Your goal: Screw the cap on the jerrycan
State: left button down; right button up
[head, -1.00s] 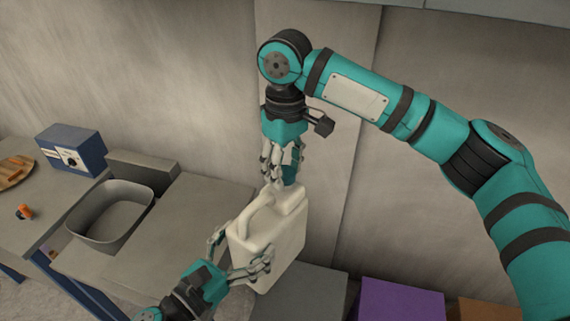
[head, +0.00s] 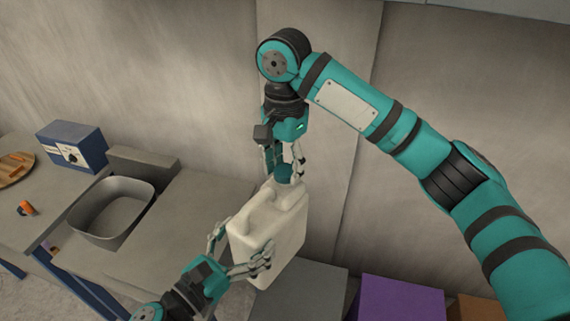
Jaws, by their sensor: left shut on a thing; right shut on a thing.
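The white jerrycan (head: 281,233) is upright in the middle of the head view, with its handle on top. My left gripper (head: 238,250) is shut on the jerrycan's lower body from the front left. My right gripper (head: 284,165) points down over the top of the jerrycan and is shut on the teal cap (head: 284,173). The cap is at the jerrycan's neck. The neck is hidden, so I cannot tell how far the cap is seated.
A grey counter with a sink basin (head: 112,212) stands at the left. A blue box with a dial (head: 72,147), a round wooden board (head: 15,168) and a small orange object (head: 26,208) are there. Grey (head: 305,292) and purple (head: 400,299) boxes stand at the lower right. A wall is behind.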

jog(key=m, duration=0.4)
jog(key=shift+m, duration=0.3)
jog(key=m, duration=0.5)
jog(key=shift+w, duration=0.15)
jog(key=o, duration=0.8)
jog(key=shift+c, duration=0.2)
jog(key=shift+r, duration=0.15)
jog(key=shift+r, duration=2.15)
jog(key=shift+c, duration=0.3)
